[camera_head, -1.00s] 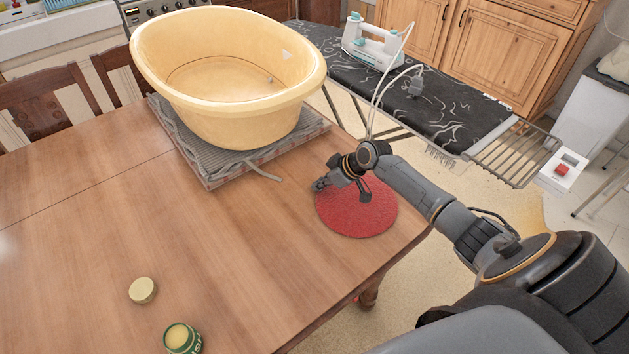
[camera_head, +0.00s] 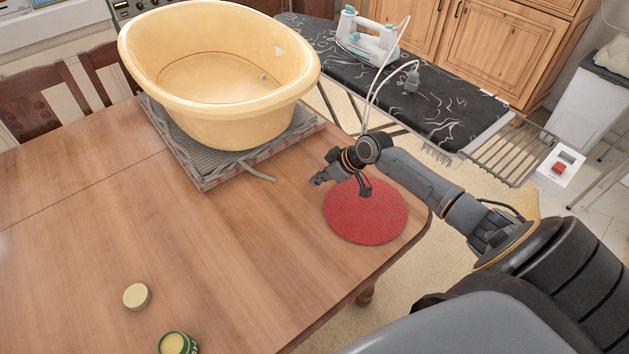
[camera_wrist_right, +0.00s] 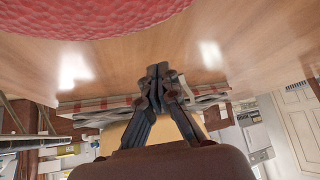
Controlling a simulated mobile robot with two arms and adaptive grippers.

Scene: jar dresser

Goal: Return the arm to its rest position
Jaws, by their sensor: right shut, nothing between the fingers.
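My right gripper (camera_head: 319,180) is shut and empty. In the head view its arm comes in from the right, and the gripper shows above the wooden table (camera_head: 235,235), at the upper left edge of the round red mat (camera_head: 366,212). In the right wrist view the two fingers (camera_wrist_right: 158,72) meet at their tips, with nothing between them. My left gripper is not in view.
A yellow tub (camera_head: 215,118) stands on a folded grey cloth (camera_head: 208,172) beyond the gripper. A lid (camera_head: 137,296) and a green jar (camera_head: 178,343) are at the table's front. An iron (camera_head: 367,42) stands on the ironing board (camera_head: 440,105) behind the arm.

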